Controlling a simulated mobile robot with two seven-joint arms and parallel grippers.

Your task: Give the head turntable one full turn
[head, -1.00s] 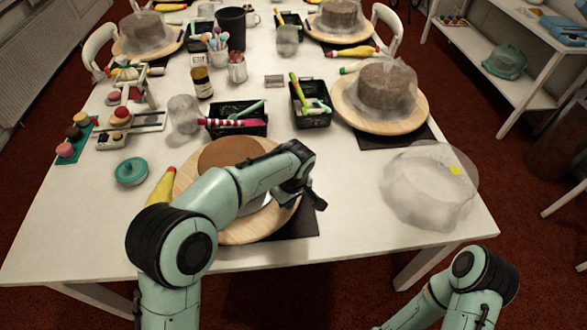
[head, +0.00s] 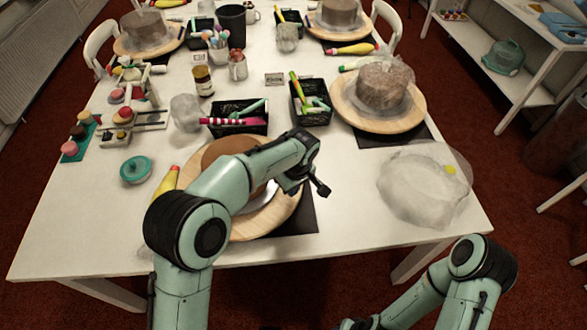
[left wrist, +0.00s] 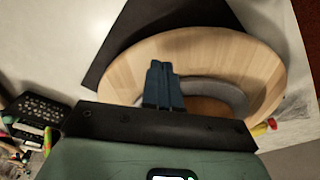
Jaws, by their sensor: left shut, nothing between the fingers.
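The near turntable (head: 266,218) is a round pale wooden disc on a dark mat at the table's front edge. It carries a brown round cake (head: 226,149) with a grey band at its side, largely hidden by my left arm. The disc shows in the left wrist view (left wrist: 150,52) too. My left gripper (head: 324,190) is shut and empty, by the right side of the disc. In the left wrist view its closed fingers (left wrist: 159,66) appear over the disc; I cannot tell whether they touch it. My right arm enters at the bottom right, its gripper out of frame.
A crumpled clear cover (head: 425,187) lies to the right. Black baskets (head: 238,131) of tools stand behind the turntable. Another wooden turntable (head: 365,116) holds a wrapped cake.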

